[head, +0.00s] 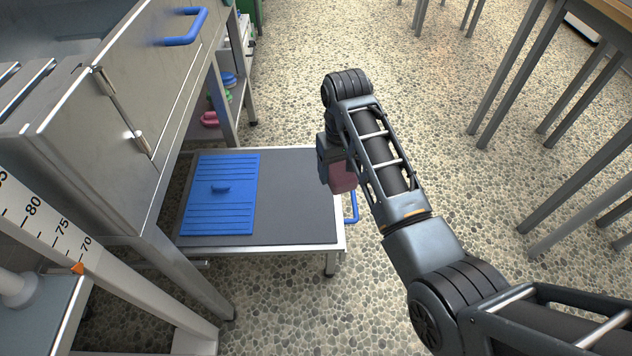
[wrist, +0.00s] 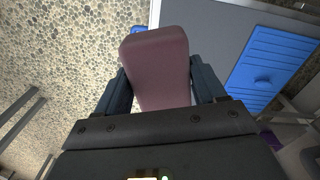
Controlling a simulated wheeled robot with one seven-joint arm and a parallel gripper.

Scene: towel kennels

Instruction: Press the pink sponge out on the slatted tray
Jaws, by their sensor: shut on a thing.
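The pink sponge (wrist: 158,62) is held between the two fingers of my gripper (wrist: 160,88) in the wrist view. In the head view the sponge (head: 342,176) hangs below my gripper (head: 330,150), over or just beside the right edge of a low grey-topped stand; the arm partly hides it. The blue slatted tray (head: 220,214) lies on the left part of that stand, left of the sponge and apart from it. The tray also shows at the right of the wrist view (wrist: 272,62). A small blue knob (head: 221,189) sits on the tray.
The low stand (head: 290,205) has bare dark surface right of the tray and a blue handle (head: 351,208) at its right side. A steel cabinet (head: 110,130) overhangs on the left. Table legs (head: 505,75) stand at the right. Pebbled floor between is clear.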

